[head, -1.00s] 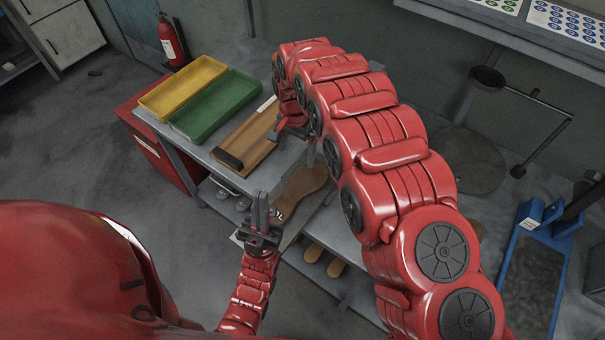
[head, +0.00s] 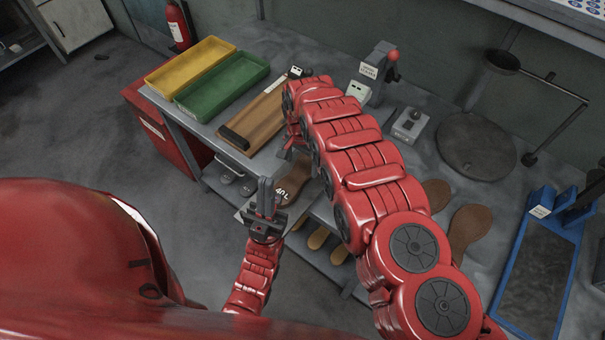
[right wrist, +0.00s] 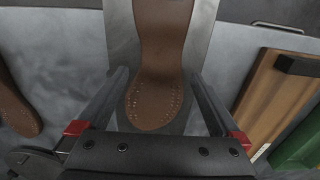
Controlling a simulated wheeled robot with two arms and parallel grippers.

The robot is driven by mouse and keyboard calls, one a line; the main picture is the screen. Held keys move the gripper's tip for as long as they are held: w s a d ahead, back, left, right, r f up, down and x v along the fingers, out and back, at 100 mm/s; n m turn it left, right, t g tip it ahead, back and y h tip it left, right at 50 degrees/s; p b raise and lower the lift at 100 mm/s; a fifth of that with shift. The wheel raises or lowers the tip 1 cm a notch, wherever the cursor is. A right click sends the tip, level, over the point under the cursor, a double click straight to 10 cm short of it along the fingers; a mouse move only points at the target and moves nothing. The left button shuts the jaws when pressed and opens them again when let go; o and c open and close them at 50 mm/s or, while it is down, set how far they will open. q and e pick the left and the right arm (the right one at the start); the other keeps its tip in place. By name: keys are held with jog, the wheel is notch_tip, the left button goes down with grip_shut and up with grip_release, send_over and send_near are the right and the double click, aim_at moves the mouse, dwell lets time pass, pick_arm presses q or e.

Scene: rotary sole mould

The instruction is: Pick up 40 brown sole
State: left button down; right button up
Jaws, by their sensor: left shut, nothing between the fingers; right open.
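A brown sole (head: 290,185) with a white "40 L" mark lies at the front of the bench, partly hidden by my arms. In the right wrist view a brown sole (right wrist: 160,50) with a dotted heel lies on a pale grey plate (right wrist: 122,42), between the fingers. My right gripper (right wrist: 158,85) is open over its heel end; I cannot tell whether it touches. In the head view my right arm hides most of that gripper. My left gripper (head: 266,190) is shut and empty, pointing up beside the "40 L" sole.
Yellow (head: 190,66) and green (head: 222,84) trays and a wooden board (head: 262,118) stand on the left. More brown soles (head: 468,226) lie at the right, near a blue-framed tray (head: 538,262). Tan soles (head: 318,238) sit on a lower shelf. A control box (head: 409,124) stands behind.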

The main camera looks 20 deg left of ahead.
aim_at(301, 172)
notch_tip(301, 172, down, 4)
jog(key=shift+r+b, duration=0.2)
jog(key=shift+b, duration=0.45)
jog(key=shift+r, duration=0.1)
jog(key=c, duration=1.4)
jog(key=shift+c, duration=0.4)
jog(key=shift+r, duration=0.15)
